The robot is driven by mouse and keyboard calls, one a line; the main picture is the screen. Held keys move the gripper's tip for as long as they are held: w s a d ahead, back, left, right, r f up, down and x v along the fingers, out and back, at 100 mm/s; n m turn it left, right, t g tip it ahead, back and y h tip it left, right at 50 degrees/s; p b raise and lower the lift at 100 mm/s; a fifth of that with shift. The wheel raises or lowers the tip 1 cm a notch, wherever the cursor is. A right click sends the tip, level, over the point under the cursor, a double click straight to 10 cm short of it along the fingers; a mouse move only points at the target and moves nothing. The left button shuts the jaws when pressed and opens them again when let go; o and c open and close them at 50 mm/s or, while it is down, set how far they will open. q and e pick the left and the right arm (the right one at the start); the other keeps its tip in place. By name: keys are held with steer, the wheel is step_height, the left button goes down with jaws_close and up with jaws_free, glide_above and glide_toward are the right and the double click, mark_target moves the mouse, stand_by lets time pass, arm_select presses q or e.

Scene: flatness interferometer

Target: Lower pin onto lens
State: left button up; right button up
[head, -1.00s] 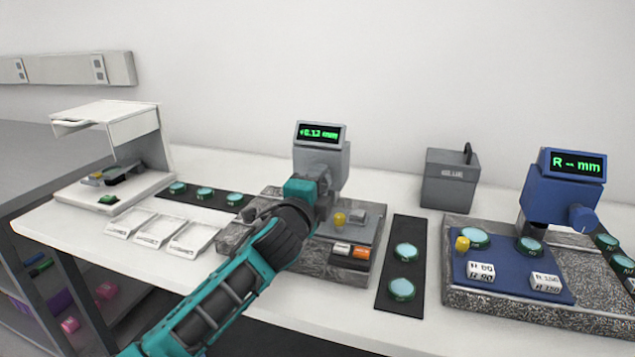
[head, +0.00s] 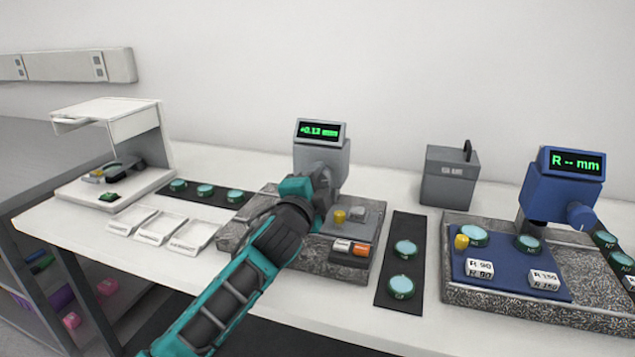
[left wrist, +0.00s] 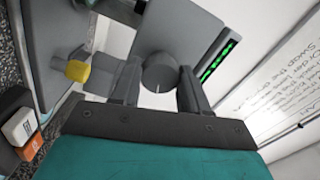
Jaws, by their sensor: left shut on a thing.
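The grey gauge (head: 338,158) stands on a speckled stone base (head: 345,262) and has a lit green reading of about +0.13 mm. My left gripper (head: 322,190) is in front of it. In the left wrist view the gripper's two dark fingers are shut on a round dark grey knob (left wrist: 160,73) with a white mark. The pin and any lens under it are hidden behind my gripper and arm in the head view. Round greenish lenses (head: 405,249) lie on a black strip to the right. My right gripper is not in view.
A yellow knob (head: 339,216) and white and orange buttons (head: 360,249) are close right of my gripper. A blue gauge (head: 565,185) stands further right. White trays (head: 157,228) and a strip of lenses (head: 205,191) lie left. A grey box (head: 450,177) stands behind.

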arm_select(q)
steer(key=o, duration=1.1)
steer(key=shift+c, duration=0.2)
steer(key=v, duration=1.3)
steer(key=shift+p, duration=0.35)
steer(key=s+a+f+n+g+y, duration=0.2)
steer(key=s+a+f+n+g, duration=0.1)
steer(key=s+a+f+n, duration=0.3)
steer(key=s+a+f+n+g+y, duration=0.35)
steer(key=s+f, duration=0.25)
steer(key=f, duration=0.3)
steer(key=s+a+f+n+g, duration=0.3)
steer(key=s+n+g, duration=0.1)
steer(key=s, duration=0.5)
steer(key=s+a+f+n+g, duration=0.3)
steer(key=s+a+f, duration=0.1)
steer(key=s, duration=0.5)
steer(key=w+d+f+t+h, duration=0.2)
steer(key=w+d+f+t, duration=0.1)
steer(key=w+f+t, duration=0.4)
steer(key=shift+w+f, duration=0.4)
steer(key=shift+f, duration=0.45)
